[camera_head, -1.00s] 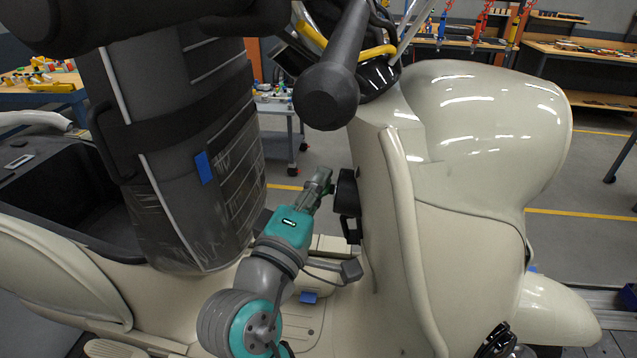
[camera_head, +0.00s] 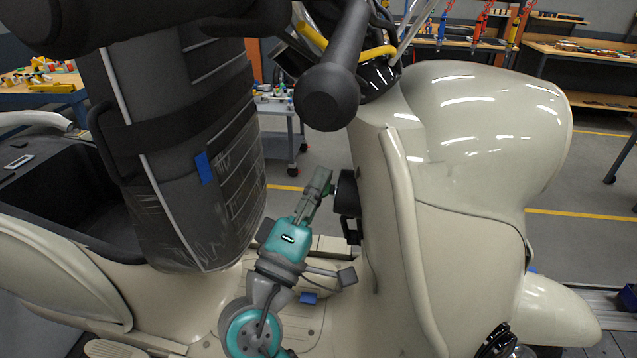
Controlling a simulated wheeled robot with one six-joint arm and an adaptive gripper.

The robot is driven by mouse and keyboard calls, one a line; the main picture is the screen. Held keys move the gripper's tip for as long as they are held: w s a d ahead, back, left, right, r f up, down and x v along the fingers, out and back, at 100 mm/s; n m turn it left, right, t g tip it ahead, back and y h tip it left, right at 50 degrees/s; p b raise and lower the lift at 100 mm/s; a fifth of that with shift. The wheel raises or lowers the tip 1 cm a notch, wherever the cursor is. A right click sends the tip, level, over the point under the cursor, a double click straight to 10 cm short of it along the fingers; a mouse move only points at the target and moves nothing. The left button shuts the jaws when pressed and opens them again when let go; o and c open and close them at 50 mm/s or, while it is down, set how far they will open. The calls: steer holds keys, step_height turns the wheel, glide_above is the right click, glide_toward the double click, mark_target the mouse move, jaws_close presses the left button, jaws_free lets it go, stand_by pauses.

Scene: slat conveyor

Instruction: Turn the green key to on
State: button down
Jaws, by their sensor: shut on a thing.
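My gripper (camera_head: 325,181) is at the inner side of the scooter's front shield. It points up and right, close beside the black switch housing (camera_head: 347,192). It is shut on the green key. Only a small green bit of the key (camera_head: 332,189) shows between the fingertips and the housing. The fingers hide the rest of the key. The on and off marks are too small to read from here.
The cream scooter's front shield (camera_head: 400,215) stands right of my gripper. A dark handlebar grip (camera_head: 327,97) hangs above it. A tall dark wrapped seat piece (camera_head: 190,150) stands to the left. The floorboard (camera_head: 318,325) lies below.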

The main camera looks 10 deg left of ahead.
steer(key=shift+m+t+h, duration=0.7)
steer(key=shift+m+h, duration=0.2)
steer(key=c, duration=1.2)
jaws_free()
steer(key=shift+s, duration=0.1)
steer(key=v, duration=1.2)
steer(key=shift+v, duration=2.95)
